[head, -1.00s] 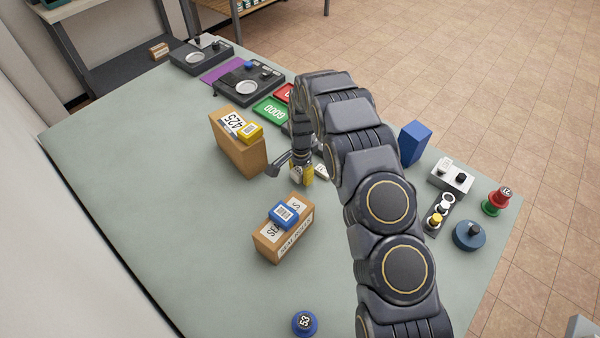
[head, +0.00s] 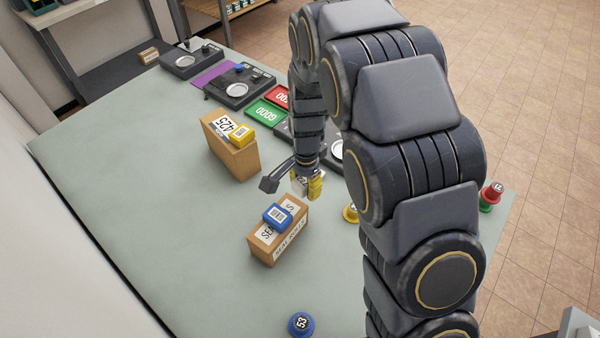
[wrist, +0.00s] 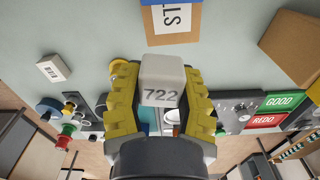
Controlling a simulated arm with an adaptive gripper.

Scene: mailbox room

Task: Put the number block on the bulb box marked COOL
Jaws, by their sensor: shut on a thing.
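My gripper (wrist: 160,100) is shut on a white number block (wrist: 161,80) that reads 722. In the head view my gripper (head: 307,187) is above the table, just behind a cardboard box (head: 264,248) labelled SEAL ROLLS with a blue tagged block (head: 277,215) on top. Only a sliver of the white block shows there beside the yellow fingers. I cannot make out a box marked COOL in either view. A small white piece (wrist: 53,68) with unreadable dark print lies on the table at left in the wrist view.
A taller cardboard box (head: 231,158) with a 425 label and yellow block stands behind. Green GOOD (head: 266,113) and red signs, and dark devices (head: 240,86), line the back. A blue 53 knob (head: 301,324) stands in front. The table's left side (head: 130,190) is clear. My arm hides much of the right.

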